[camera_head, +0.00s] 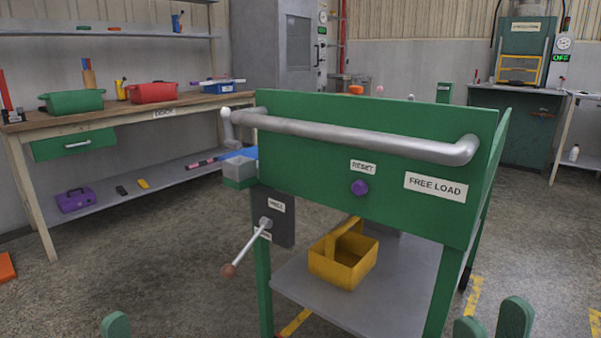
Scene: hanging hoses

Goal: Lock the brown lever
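The brown lever (247,249) is a silver rod with a brown knob at its end. It slants down and to the left from a pivot on a dark grey panel (282,227), on the left side of a green cart (300,145). Small white labels sit above and below the pivot, too small to read surely. My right gripper (493,321) shows two green fingertips with a gap between them at the bottom right, apart from the lever. Of my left gripper (115,325) only one green tip shows at the bottom left, below and left of the knob.
The cart has a grey handle bar (350,137), a purple knob (359,187) under a RESET label and a FREE LOAD label. A yellow bin (343,262) stands on its lower shelf (300,283). A workbench (130,115) stands at the left. Open floor lies between bench and cart.

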